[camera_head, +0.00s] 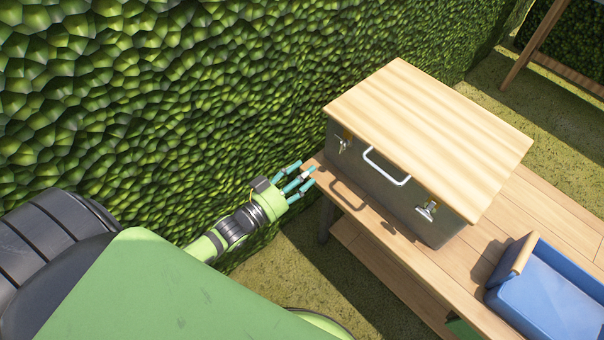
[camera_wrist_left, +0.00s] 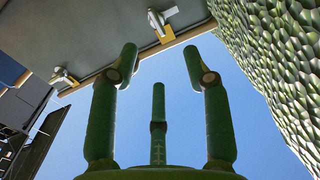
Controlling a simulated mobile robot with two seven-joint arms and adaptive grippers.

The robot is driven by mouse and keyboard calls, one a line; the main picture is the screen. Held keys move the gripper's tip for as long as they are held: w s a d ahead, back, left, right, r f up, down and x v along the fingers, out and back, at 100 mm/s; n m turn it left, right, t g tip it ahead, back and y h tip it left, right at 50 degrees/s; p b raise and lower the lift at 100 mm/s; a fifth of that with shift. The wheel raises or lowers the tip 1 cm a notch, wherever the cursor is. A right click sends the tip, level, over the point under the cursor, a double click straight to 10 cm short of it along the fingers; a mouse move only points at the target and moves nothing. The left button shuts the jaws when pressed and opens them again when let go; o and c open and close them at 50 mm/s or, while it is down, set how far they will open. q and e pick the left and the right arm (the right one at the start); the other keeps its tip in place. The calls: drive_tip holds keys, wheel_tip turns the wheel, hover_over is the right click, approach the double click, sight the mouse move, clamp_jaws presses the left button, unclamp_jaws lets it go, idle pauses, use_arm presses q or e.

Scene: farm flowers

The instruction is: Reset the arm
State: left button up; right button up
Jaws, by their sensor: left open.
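My left gripper (camera_head: 299,180) is open and empty. It is beside the left end of the wooden table (camera_head: 480,268), near the grey box (camera_head: 385,190). In the left wrist view its green fingers (camera_wrist_left: 158,95) stand apart with only sky between them. The box has a wooden lid (camera_head: 430,130), a white handle (camera_head: 386,167) and metal latches (camera_head: 427,211), and its lid looks shut. The box's underside or side and its latches also show at the top of the left wrist view (camera_wrist_left: 110,30). My right gripper is not in view.
A blue tray (camera_head: 550,300) with a wooden handle stands on the table at the right. A green hedge wall (camera_head: 150,90) runs behind my left arm and is close to it. Grass (camera_head: 300,265) shows between my body and the table. Wooden furniture (camera_head: 560,65) stands at the far right.

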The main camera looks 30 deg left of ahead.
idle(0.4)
use_arm(q)
drive_tip(key=s+a+f+n+g+y, duration=0.15)
drive_tip(key=s+f, duration=0.25)
drive_tip(key=f, duration=0.4)
drive_tip(key=s+a+f+g+y, duration=0.1)
drive_tip(key=s+f+g+y, duration=0.15)
drive_tip(key=f, duration=0.55)
drive_tip(key=s+a+f+g+y, duration=0.1)
drive_tip(key=s+f+g, duration=0.2)
drive_tip(key=s+f, duration=0.35)
drive_tip(key=s+f+g, duration=0.3)
drive_tip(key=s+f, duration=0.2)
drive_tip(key=s, duration=0.3)
drive_tip(key=s+d+f+g, duration=0.1)
drive_tip(key=s+f+g, duration=0.2)
drive_tip(key=s+f, duration=0.2)
drive_tip(key=s+d+f+g+y, duration=0.1)
drive_tip(key=s+f+g, duration=0.2)
drive_tip(key=s, duration=0.8)
wheel_tip(320, 180, down, 2)
drive_tip(key=shift+f, duration=0.1)
